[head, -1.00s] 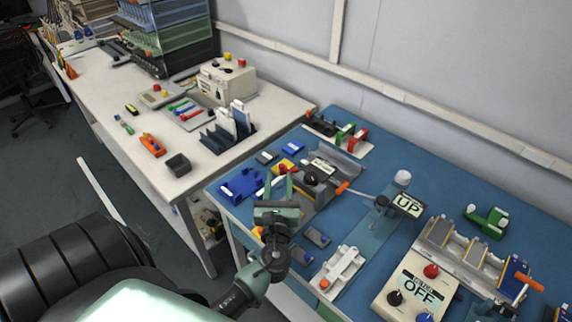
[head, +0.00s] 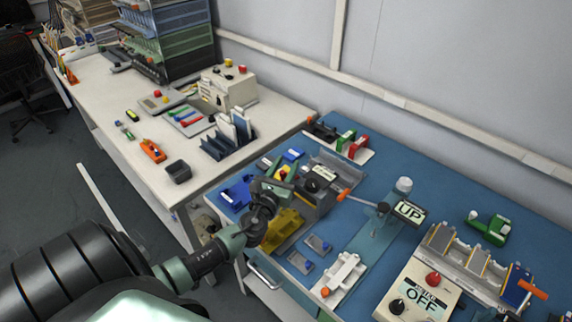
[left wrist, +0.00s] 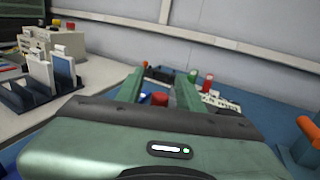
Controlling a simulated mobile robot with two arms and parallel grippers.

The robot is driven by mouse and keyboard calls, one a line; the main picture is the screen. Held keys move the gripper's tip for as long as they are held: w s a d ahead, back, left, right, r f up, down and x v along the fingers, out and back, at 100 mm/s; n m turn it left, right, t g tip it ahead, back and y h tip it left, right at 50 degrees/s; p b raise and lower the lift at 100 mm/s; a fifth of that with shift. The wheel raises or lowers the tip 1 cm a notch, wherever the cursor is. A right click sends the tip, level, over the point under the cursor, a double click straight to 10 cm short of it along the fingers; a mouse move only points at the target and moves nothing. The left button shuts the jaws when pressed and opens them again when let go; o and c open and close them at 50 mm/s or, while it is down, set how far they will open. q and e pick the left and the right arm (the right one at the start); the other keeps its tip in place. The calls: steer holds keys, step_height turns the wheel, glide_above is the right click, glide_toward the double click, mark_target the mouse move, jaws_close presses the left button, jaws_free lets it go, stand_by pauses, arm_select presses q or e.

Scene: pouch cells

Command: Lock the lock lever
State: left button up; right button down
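My left gripper (head: 279,176) is at the left part of the blue bench, beside a grey device with a black knob (head: 313,186) and a small lit display. In the left wrist view its two green fingers (left wrist: 158,92) stand apart, with a red knob (left wrist: 159,99) showing between them; I cannot tell whether they touch it. The red knob (head: 282,172) sits by a yellow part in the head view. A lever with an orange handle (head: 344,194) runs toward the post with the "UP" sign (head: 410,212). Which part is the lock lever is not clear. My right gripper is out of view.
A yellow fixture (head: 284,229) and small grey-blue plates (head: 301,262) lie in front of my gripper. A white fixture (head: 341,273) and the "OFF" control box (head: 420,295) are to the right. A blue holder (head: 237,192) sits at the left edge.

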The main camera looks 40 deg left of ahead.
arm_select(q)
steer(key=shift+w, duration=0.1)
jaws_close()
steer(key=n+y, duration=0.1)
steer(key=g+y+p, duration=0.1)
steer(key=shift+s+d+n+y, duration=0.1)
steer(key=shift+s+n+y, duration=0.2)
steer(key=shift+n, duration=0.1)
jaws_free()
